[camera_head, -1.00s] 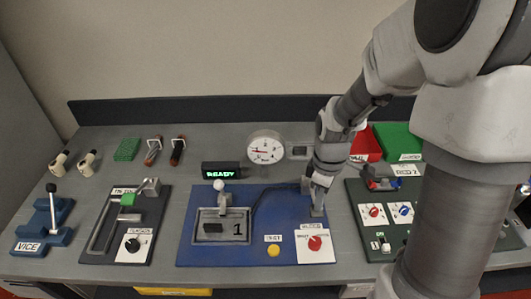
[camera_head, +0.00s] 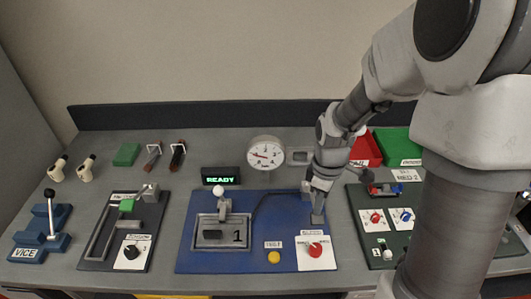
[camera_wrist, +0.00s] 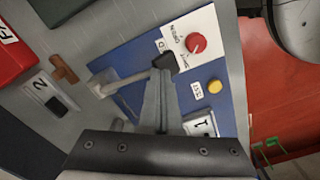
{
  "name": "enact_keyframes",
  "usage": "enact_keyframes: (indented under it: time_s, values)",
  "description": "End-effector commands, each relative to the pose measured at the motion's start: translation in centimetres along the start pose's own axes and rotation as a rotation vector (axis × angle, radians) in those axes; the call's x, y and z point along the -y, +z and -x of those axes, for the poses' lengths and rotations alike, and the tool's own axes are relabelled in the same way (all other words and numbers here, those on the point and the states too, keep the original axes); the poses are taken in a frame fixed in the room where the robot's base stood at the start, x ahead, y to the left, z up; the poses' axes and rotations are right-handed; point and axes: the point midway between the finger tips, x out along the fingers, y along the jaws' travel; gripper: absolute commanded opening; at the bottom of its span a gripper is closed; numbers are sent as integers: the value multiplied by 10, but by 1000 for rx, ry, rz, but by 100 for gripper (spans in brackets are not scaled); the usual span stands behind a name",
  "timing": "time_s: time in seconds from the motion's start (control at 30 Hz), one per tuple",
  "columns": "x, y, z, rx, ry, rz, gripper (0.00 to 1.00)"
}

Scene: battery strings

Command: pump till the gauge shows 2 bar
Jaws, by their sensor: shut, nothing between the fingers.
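The round white gauge (camera_head: 265,153) stands at the back of the blue board (camera_head: 285,215). Its thin red needle points left; its exact reading is too small to tell. My gripper (camera_head: 318,217) is shut and empty, low over the right part of the board. In the wrist view its dark fingertips (camera_wrist: 165,62) are together beside the end of a grey lever (camera_wrist: 120,82); I cannot tell whether they touch. The lever is mostly hidden behind my gripper in the head view. A red knob (camera_head: 316,249) and a yellow button (camera_head: 274,257) are in front.
A black display (camera_head: 221,177) reads READY in green. A white-knobbed lever (camera_head: 218,191) stands over a grey tray marked 1. A knob panel (camera_head: 385,240) lies right, near my arm.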

Motion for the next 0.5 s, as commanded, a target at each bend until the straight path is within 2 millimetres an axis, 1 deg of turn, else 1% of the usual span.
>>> enact_keyframes:
  time_s: [0.03,0.5]
  values:
    - [0,0,9,0,-1,0,0]
    - [-4,-2,51,0,-1,0,0]
